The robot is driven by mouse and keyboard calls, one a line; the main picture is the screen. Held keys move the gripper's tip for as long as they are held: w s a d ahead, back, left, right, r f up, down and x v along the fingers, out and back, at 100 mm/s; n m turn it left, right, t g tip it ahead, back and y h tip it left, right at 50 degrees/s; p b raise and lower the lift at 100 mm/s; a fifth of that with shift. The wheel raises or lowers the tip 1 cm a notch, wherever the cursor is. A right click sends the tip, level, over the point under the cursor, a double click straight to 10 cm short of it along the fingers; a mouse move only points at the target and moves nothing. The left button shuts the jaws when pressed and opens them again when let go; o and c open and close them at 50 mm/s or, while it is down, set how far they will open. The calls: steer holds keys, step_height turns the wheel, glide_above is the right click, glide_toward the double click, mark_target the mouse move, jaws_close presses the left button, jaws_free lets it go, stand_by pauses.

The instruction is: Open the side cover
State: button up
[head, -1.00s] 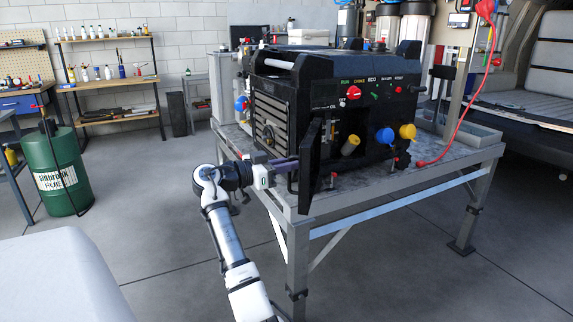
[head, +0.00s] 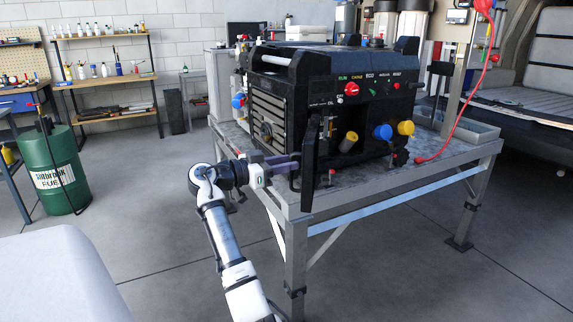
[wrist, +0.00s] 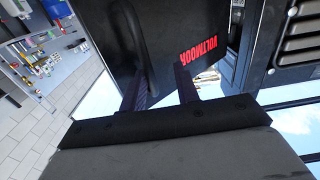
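The side cover (head: 310,160) is a black panel swung out from the front left corner of the black machine (head: 285,110), seen nearly edge-on in the head view. In the wrist view the cover (wrist: 95,25) fills the upper middle, with red upside-down lettering and a dark curved handle (wrist: 137,40). My gripper (head: 296,162) is at the left face of the cover, low down. In the wrist view my gripper (wrist: 157,75) has its two dark fingers apart, the left one close to the handle. Whether they touch the handle or panel is unclear.
The machine stands on a grey metal table (head: 400,178). Yellow and blue caps (head: 382,132) stick out of its front. A red hose (head: 455,125) hangs at the right. A green fuel drum (head: 57,168) stands at the left. The floor in front is clear.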

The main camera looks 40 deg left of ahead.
steer(key=b+v, duration=0.2)
steer(key=v, duration=1.1)
